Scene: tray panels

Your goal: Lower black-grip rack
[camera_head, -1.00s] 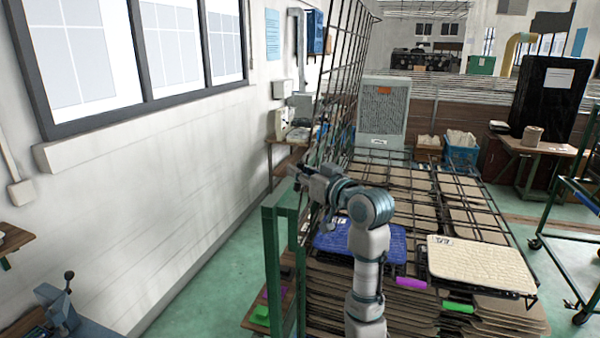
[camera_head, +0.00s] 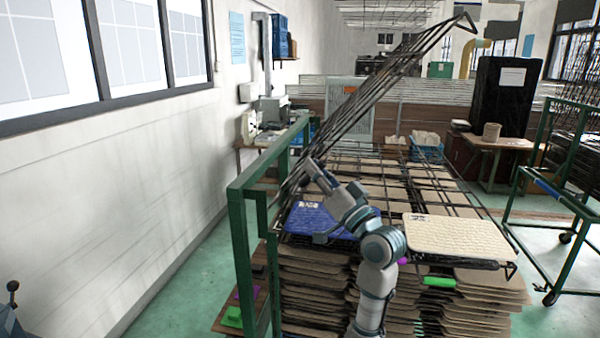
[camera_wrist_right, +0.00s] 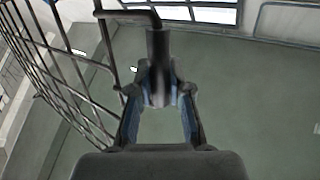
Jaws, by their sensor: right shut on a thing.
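The raised black wire rack (camera_head: 385,95) slants from low beside my right gripper up to the right, above the stacked trays. My right gripper (camera_head: 312,170) is at the rack's lower left edge in the head view. In the right wrist view my right gripper (camera_wrist_right: 160,105) is shut on a black cylindrical grip (camera_wrist_right: 158,55), which hangs from a bent dark rod. The rack's wire mesh (camera_wrist_right: 60,75) shows to the left of the grip there. My left gripper is not in view.
Below are stacked brown trays under a flat wire rack, with a blue mat (camera_head: 325,220) and a cream mat (camera_head: 460,237). Magenta and green grips (camera_head: 440,282) stick out in front. A green frame (camera_head: 240,240) stands close at left. A green trolley (camera_head: 535,195) stands right.

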